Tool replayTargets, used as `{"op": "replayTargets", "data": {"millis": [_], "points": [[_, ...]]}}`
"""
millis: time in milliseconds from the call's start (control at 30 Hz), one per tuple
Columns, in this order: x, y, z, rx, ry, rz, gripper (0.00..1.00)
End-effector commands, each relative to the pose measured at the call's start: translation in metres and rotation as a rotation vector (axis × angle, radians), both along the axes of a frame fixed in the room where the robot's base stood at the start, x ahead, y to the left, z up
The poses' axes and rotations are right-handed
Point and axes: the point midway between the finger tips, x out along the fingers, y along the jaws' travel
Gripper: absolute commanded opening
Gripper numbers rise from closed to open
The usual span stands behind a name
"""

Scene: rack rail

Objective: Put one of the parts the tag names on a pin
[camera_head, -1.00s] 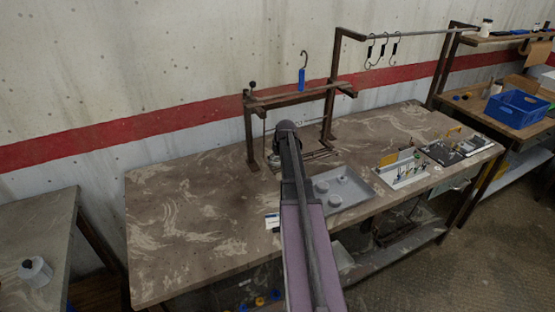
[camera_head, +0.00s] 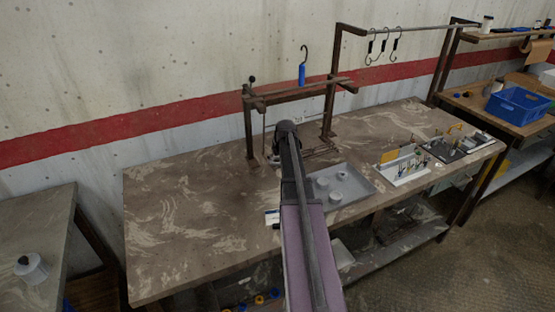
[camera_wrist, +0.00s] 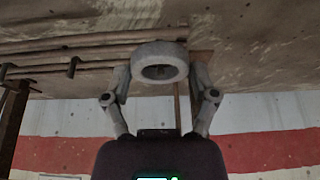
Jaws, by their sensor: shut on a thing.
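My gripper (camera_wrist: 160,76) is shut on a pale grey ring-shaped part (camera_wrist: 158,52) with a dark hollow centre, one finger on each side of it. In the head view my arm hides the gripper and this part. A grey tray (camera_head: 357,184) on the bench holds a few round grey parts (camera_head: 341,170).
A brown frame (camera_head: 249,130) stands at the back of the bench (camera_head: 185,210), with a blue-handled hook (camera_head: 302,74) above its crossbar. A white rack of small tools (camera_head: 405,166) is right of the tray. The bench's left half is clear.

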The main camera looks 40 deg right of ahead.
Motion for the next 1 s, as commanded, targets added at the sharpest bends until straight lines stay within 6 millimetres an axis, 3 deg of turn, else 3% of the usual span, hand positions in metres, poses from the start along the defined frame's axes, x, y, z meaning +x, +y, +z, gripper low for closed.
{"op": "replayTargets", "data": {"millis": [367, 400, 467, 1000], "points": [[0.0002, 0.0002, 0.0001, 0.000, 0.000, 0.000, 0.28], [0.0001, 0.0003, 0.0001, 0.000, 0.000, 0.000, 0.84], [0.0001, 0.0003, 0.0001, 0.000, 0.000, 0.000, 1.00], [0.0002, 0.0004, 0.0018, 0.000, 0.000, 0.000, 1.00]]}}
